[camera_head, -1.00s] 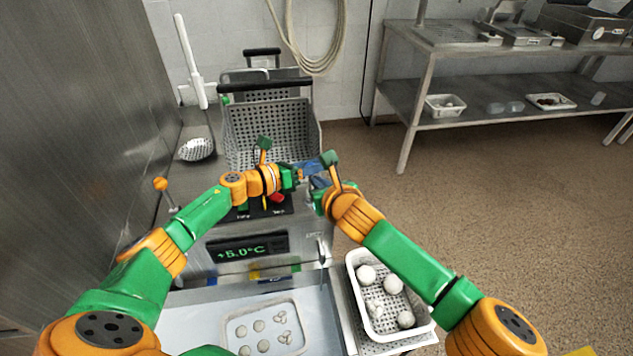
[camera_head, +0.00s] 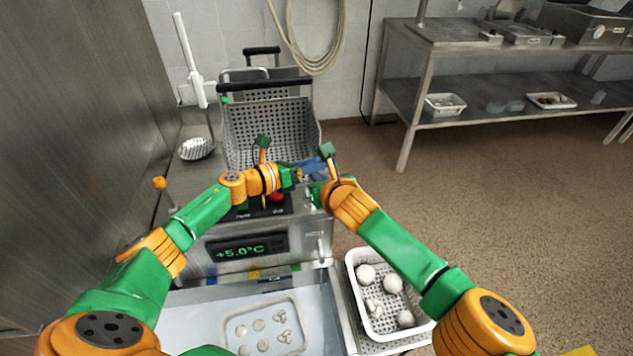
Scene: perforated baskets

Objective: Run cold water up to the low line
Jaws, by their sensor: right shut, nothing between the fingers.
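A steel machine with a green display reading +5.0°C (camera_head: 246,247) stands ahead of me. A perforated basket (camera_head: 268,128) sits at its back. A red button (camera_head: 277,197) is on the dark panel at its front. My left gripper (camera_head: 296,174) points right above the panel; its fingers are too small and overlapped to judge. My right gripper (camera_head: 315,180) is shut and empty, close beside the left one. Blue parts (camera_head: 312,167) show around the fingertips, and I cannot tell what they belong to. I see no water level or low line; the arms partly cover the machine's top.
A white perforated tray of pale balls (camera_head: 366,312) stands at the front right. A shallow tray (camera_head: 264,328) with balls lies in front. An orange-knobbed lever (camera_head: 160,184) and a skimmer (camera_head: 196,149) are at left. A steel shelf (camera_head: 490,95) is at back right; the floor between is clear.

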